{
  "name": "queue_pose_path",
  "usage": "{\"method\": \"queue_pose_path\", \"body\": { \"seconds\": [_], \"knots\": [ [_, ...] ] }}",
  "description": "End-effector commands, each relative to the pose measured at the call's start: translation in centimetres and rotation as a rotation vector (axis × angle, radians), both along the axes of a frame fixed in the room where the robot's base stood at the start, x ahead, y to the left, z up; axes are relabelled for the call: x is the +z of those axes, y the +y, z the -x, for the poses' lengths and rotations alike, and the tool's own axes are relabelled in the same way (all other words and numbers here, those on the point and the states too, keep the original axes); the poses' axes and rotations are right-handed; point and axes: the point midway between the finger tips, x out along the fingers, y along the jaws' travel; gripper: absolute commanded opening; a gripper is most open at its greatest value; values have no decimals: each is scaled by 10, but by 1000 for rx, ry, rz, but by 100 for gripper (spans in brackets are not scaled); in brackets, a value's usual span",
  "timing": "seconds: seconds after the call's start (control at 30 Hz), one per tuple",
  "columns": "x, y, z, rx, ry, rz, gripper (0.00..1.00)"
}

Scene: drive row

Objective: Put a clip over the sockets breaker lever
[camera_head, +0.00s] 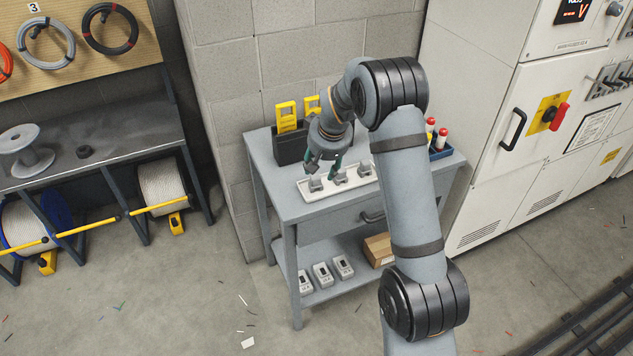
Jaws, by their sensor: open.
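Several grey clips stand in a row in a shallow white tray (306,196) on top of a grey workbench; the left clip (316,185), the middle clip (340,179) and the right clip (363,171) show. My gripper (321,175) is open with its fingers pointing down, at the left end of the tray over the left clip. I cannot tell whether the fingers touch it. Breakers with dark levers (606,86) sit on the cabinet at the upper right, partly cut by the frame edge. Their labels are too small to tell which is the sockets breaker.
A dark holder (290,147) with yellow tags (287,115) stands behind the tray. A blue bin (440,150) with red-capped items is at the bench's right. The cabinet has a black handle (513,129) and a red rotary switch (557,116). Rails cross the floor at lower right.

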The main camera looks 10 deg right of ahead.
Motion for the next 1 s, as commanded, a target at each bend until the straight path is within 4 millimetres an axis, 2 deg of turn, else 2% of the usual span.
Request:
{"method": "queue_pose_path", "body": {
  "seconds": [0.13,0.33,0.63,0.97,1.0],
  "knots": [
    [-16,2,-7,0,1,-1,45],
    [-27,3,-13,0,2,-1,45],
    [-61,6,-29,0,2,0,45],
    [-68,6,-32,0,0,0,45],
    [-68,6,-32,0,0,0,43]
  ]
}}
